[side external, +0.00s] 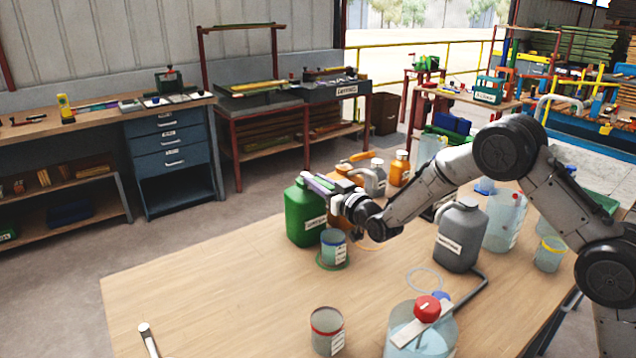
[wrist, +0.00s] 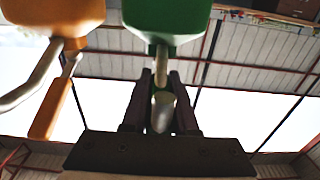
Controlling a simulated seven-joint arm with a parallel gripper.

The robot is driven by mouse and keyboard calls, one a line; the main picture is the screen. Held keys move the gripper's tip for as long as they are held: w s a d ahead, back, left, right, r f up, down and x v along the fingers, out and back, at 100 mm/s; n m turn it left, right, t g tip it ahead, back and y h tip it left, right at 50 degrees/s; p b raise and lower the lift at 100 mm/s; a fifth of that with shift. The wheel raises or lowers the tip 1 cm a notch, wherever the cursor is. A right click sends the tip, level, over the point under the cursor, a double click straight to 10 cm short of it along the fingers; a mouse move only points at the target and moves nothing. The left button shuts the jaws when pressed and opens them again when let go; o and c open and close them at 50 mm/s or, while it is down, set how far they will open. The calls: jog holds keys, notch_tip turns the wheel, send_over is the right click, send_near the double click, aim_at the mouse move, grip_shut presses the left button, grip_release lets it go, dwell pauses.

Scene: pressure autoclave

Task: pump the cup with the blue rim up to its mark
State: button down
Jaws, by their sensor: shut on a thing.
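The cup with the blue rim (side external: 334,247) stands upright on a green ring (side external: 345,263) on the wooden table, in front of the green jug (side external: 303,215). It is clear with a label; its mark and fill level are too small to tell. My gripper (side external: 318,183) is at the top of the green jug, above and behind the cup. In the wrist view, which looks upside down, the green jug (wrist: 167,18) is at the top. My gripper (wrist: 163,88) is shut around the pale pump part (wrist: 162,108) on its neck. The spout end is hard to make out.
An orange bottle (wrist: 50,15) with its own pump stands beside the green jug. A grey jug (side external: 461,238), a red-rimmed cup (side external: 327,333), a yellow-rimmed cup (side external: 549,255) and a clear vessel with a red knob (side external: 427,308) stand on the table. The left front is mostly clear.

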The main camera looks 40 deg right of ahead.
jog(key=shift+r, duration=0.1)
dwell(0.3)
jog(key=shift+w+r+g, duration=0.25)
jog(key=shift+r+g, duration=0.45)
jog(key=shift+g, duration=0.7)
jog(key=shift+w+r+g, duration=0.15)
jog(key=shift+r+g, duration=0.05)
jog(key=shift+g, duration=0.4)
jog(key=shift+w+r+g, duration=0.1)
jog(key=shift+r+g, duration=0.1)
jog(key=shift+g, duration=0.4)
jog(key=c, duration=0.7)
grip_release()
jog(key=shift+s+r, duration=0.1)
jog(key=v, duration=1.3)
jog(key=shift+s+r, duration=0.1)
jog(key=shift+s, duration=0.2)
